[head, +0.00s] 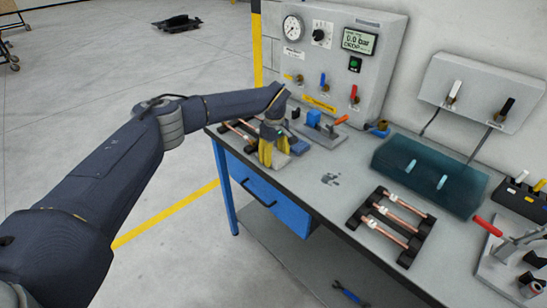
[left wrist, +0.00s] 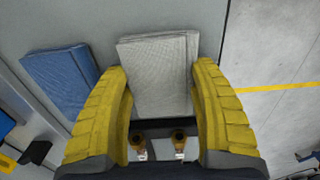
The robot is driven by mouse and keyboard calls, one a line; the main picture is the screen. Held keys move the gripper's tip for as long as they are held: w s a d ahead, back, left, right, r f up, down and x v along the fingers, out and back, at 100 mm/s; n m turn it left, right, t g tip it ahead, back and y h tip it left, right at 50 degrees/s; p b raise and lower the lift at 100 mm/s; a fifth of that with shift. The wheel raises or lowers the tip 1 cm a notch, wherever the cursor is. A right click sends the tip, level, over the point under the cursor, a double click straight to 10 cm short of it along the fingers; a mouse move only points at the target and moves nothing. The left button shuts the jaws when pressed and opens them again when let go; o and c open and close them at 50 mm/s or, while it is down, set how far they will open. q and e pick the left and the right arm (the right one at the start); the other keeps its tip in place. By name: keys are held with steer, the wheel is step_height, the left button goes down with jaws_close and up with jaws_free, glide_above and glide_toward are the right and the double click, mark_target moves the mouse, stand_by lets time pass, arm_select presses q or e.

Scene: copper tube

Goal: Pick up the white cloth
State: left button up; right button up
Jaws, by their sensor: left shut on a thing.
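The white cloth (left wrist: 155,72) is a folded, pale textured rectangle in the left wrist view. It lies between the two yellow fingers of my left gripper (left wrist: 160,85), which is shut on it. In the head view my left gripper (head: 273,153) points down over the left part of the workbench, near its front edge. The cloth is mostly hidden by the fingers there. Whether it is clear of the bench top I cannot tell. My right gripper is not in view.
A folded blue cloth (head: 300,147) lies beside the gripper. A blue vise-like fixture (head: 314,120) with an orange handle stands behind it. A black rack (head: 392,224) with copper tubes sits on the bench to the right.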

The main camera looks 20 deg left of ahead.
mark_target(275, 155)
arm_select(q)
steer(key=shift+r, duration=0.15)
step_height(275, 155, up, 20)
steer(key=shift+f, duration=0.15)
stand_by(0.7)
